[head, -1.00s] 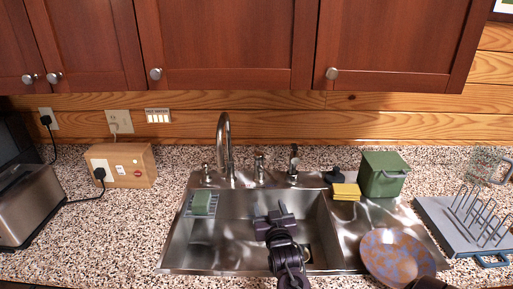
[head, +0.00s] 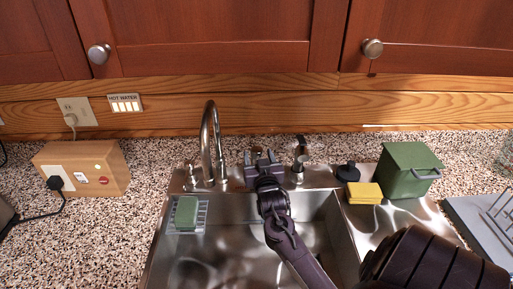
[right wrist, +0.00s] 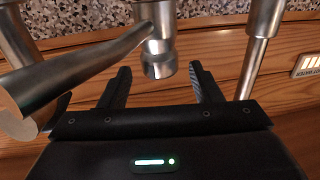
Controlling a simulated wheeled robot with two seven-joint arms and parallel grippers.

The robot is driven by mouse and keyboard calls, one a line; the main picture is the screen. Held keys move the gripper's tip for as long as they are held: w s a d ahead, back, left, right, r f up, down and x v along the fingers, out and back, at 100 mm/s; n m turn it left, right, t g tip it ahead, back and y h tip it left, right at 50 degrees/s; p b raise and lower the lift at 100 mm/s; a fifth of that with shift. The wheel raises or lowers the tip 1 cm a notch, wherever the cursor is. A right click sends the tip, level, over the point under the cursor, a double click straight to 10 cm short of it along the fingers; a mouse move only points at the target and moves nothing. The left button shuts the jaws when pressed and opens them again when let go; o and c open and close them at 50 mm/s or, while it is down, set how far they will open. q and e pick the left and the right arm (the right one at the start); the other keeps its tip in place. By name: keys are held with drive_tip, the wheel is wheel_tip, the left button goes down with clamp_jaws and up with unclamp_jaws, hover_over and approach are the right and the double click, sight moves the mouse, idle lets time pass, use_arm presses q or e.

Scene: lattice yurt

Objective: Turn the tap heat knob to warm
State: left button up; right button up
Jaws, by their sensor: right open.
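The steel tap (head: 210,145) stands behind the sink, its spout arching up. My right gripper (head: 263,156) is open behind the sink's rear rim, just right of the spout, and hides the fitting there. In the right wrist view a round metal knob (right wrist: 158,66), probably the heat knob, shows between my two spread fingers, with a gap on each side. The knob's setting cannot be read. A hot water panel (head: 125,103) with several lit bars is on the wall. My left gripper is not in view.
A metal fitting (head: 300,163) stands close right of the gripper, a small handle (head: 190,178) left of the spout. The sink (head: 235,262) lies in front, with a green sponge (head: 186,213). Yellow sponges (head: 364,193) and a green bin (head: 408,170) are to the right.

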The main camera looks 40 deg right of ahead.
sight(258, 155)
drive_tip(key=x, duration=0.2)
drive_tip(key=shift+w+d, duration=0.15)
drive_tip(key=shift+w, duration=0.1)
drive_tip(key=shift+w+d, duration=0.15)
drive_tip(key=shift+w, duration=0.1)
drive_tip(key=shift+w+d+f, duration=0.1)
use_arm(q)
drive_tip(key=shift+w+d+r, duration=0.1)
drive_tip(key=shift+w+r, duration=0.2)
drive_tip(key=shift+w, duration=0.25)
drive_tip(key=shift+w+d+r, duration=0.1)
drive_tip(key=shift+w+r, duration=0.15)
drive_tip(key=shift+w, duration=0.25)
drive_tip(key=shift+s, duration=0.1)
use_arm(e)
drive_tip(key=shift+c, duration=0.4)
drive_tip(key=c, duration=0.5)
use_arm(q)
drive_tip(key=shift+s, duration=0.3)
use_arm(e)
clamp_jaws()
